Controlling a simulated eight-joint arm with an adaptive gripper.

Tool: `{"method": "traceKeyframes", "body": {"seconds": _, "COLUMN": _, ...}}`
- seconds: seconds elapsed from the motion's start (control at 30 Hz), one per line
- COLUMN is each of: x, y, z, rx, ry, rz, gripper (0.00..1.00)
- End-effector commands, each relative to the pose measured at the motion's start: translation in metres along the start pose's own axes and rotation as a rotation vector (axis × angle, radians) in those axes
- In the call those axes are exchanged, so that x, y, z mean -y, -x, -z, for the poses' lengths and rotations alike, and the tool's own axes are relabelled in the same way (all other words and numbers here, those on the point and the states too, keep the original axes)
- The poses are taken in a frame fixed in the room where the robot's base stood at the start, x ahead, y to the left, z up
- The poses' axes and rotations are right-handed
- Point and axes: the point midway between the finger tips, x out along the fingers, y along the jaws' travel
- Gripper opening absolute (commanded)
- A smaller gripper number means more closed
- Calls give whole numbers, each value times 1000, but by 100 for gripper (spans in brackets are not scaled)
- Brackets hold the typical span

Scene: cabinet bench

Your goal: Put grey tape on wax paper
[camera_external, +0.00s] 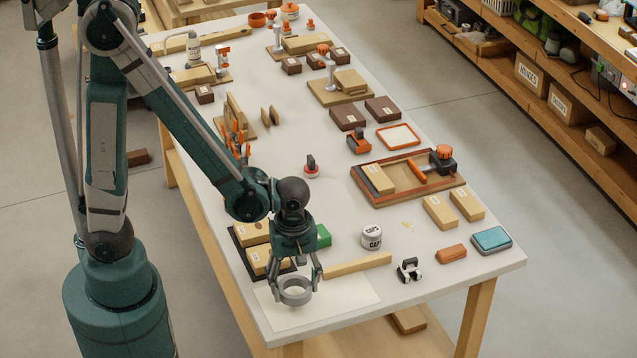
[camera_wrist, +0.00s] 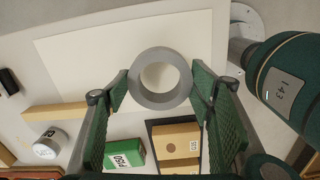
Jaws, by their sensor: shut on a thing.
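The grey tape (camera_external: 295,291) is a thick grey ring between the fingertips of my gripper (camera_external: 296,277). My gripper is shut on the tape; the fingers touch its two sides in the wrist view (camera_wrist: 160,80). The wax paper (camera_external: 345,290) is a pale cream sheet at the near end of the table. It fills the upper part of the wrist view (camera_wrist: 100,50). The tape is over the sheet's left part in the external view. I cannot tell whether it touches the paper.
A wooden strip (camera_external: 357,265) lies along the paper's far edge. A green box (camera_external: 323,236), boxes on a dark tray (camera_external: 258,262), a white CAPS jar (camera_external: 371,238) and a black-and-white item (camera_external: 409,269) stand nearby. The paper's right part is clear.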

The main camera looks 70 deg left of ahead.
Motion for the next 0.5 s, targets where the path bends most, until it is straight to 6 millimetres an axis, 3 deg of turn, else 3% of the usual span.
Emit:
{"method": "traceKeyframes", "body": {"seconds": 0.23, "x": 0, "y": -24, "z": 0, "rx": 0, "ry": 0, "rz": 0, "gripper": 40}}
{"method": "traceKeyframes", "body": {"seconds": 0.5, "x": 0, "y": -29, "z": 0, "rx": 0, "ry": 0, "rz": 0, "gripper": 40}}
